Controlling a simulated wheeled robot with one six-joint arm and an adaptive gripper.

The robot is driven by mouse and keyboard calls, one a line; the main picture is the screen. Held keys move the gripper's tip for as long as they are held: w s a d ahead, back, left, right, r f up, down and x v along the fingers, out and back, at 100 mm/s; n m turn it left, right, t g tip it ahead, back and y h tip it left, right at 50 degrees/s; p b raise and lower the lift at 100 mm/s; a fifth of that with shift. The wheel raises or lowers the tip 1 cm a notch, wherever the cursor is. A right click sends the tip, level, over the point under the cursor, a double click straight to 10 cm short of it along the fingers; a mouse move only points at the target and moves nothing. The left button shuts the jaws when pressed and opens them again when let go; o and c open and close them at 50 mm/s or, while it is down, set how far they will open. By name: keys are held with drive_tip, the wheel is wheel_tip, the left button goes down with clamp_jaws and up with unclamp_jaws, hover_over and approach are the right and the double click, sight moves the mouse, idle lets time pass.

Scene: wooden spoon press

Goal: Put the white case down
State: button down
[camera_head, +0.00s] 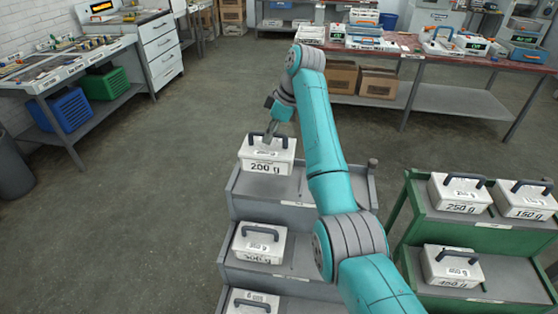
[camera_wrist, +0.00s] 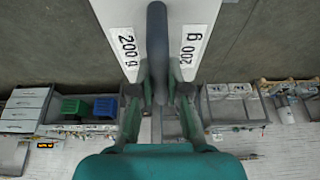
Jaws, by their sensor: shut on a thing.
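The white case (camera_head: 256,166) is marked 200 g and has a dark grey handle on top. In the head view it is upright at the far left of the grey stepped rack's top shelf (camera_head: 285,189). I cannot tell whether its base touches the shelf. My gripper (camera_head: 270,129) is above the case, shut on its handle. In the wrist view the fingers (camera_wrist: 163,90) close around the handle bar (camera_wrist: 157,40), with the white case (camera_wrist: 205,22) behind it. The underside of the case is hidden.
Other white cases sit on lower grey steps (camera_head: 258,244) and on a green rack (camera_head: 420,215) at right. A red-topped bench (camera_head: 410,68) stands behind, with boxes beneath. A workbench (camera_head: 60,75) stands at far left. The floor between is clear.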

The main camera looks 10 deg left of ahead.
sight(270, 154)
drive_tip(key=shift+f, duration=3.55)
drive_tip(key=shift+f, duration=0.15)
drive_tip(key=c, duration=1.2)
unclamp_jaws()
drive_tip(key=shift+o, duration=0.2)
